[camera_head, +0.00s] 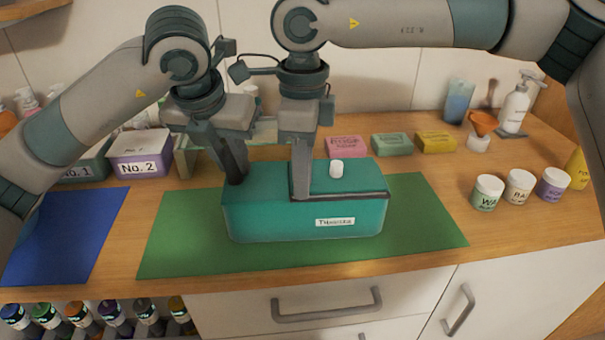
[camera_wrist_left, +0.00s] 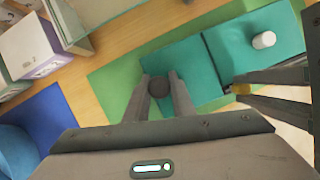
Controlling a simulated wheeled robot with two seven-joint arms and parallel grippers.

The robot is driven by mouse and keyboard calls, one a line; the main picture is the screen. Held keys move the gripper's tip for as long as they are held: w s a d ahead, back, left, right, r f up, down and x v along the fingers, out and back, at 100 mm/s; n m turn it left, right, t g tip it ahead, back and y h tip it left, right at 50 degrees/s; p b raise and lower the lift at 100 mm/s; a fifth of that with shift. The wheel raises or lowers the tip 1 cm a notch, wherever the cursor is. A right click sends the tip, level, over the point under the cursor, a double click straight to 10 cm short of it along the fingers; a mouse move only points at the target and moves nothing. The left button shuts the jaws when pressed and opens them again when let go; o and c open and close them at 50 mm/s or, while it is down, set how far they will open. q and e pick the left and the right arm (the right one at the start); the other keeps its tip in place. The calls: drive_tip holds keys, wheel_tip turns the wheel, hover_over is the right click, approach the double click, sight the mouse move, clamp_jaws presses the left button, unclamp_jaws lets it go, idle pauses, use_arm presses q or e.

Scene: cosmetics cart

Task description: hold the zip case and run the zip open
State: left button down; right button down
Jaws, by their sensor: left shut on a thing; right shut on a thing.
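The teal zip case (camera_head: 265,220) with a white label lies on the green mat (camera_head: 420,225); it also shows in the left wrist view (camera_wrist_left: 185,55). My left gripper (camera_head: 237,180) is shut on a dark round tab (camera_wrist_left: 159,86) at the case's left end. My right gripper (camera_head: 300,195) is shut on the zip pull, a small yellowish piece (camera_wrist_left: 243,88) in the left wrist view, at the front top edge. The dark zip line (camera_head: 350,196) runs from there along the front edge to the right corner; another dark line crosses the top. The fingers partly hide the pull.
A small white cylinder (camera_head: 336,169) stands on the case top. Soap bars (camera_head: 391,145) lie behind, with jars (camera_head: 487,192) and a pump bottle (camera_head: 515,105) to the right. The No. 2 box (camera_head: 140,155) and blue mat (camera_head: 65,235) are left. The mat's right part is clear.

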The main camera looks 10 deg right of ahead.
drive_tip(key=d, duration=1.2)
drive_tip(key=shift+s+d, duration=0.3)
drive_tip(key=shift+d, duration=0.05)
drive_tip(key=c, duration=1.6)
unclamp_jaws()
drive_tip(key=shift+a, duration=0.1)
drive_tip(key=shift+c, duration=0.2)
wheel_tip(320, 180, up, 12)
